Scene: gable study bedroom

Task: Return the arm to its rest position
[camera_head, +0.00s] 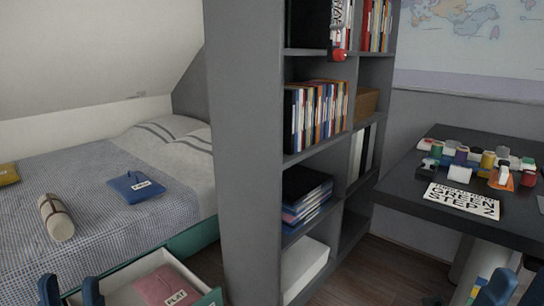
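My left gripper (70,291) is at the bottom left edge, its two dark blue fingers upright and apart, with nothing seen between them. It is in front of the open drawer (124,272) under the bed. Dark blue parts at the bottom right look like my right gripper (498,287).
A pink folded item (167,288) lies in the drawer. The bed (95,205) carries a blue labelled item (135,187) and a tan roll (56,217). A grey bookshelf (243,160) stands mid-view. The dark desk (408,187) at right holds several jars and a sign (462,200).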

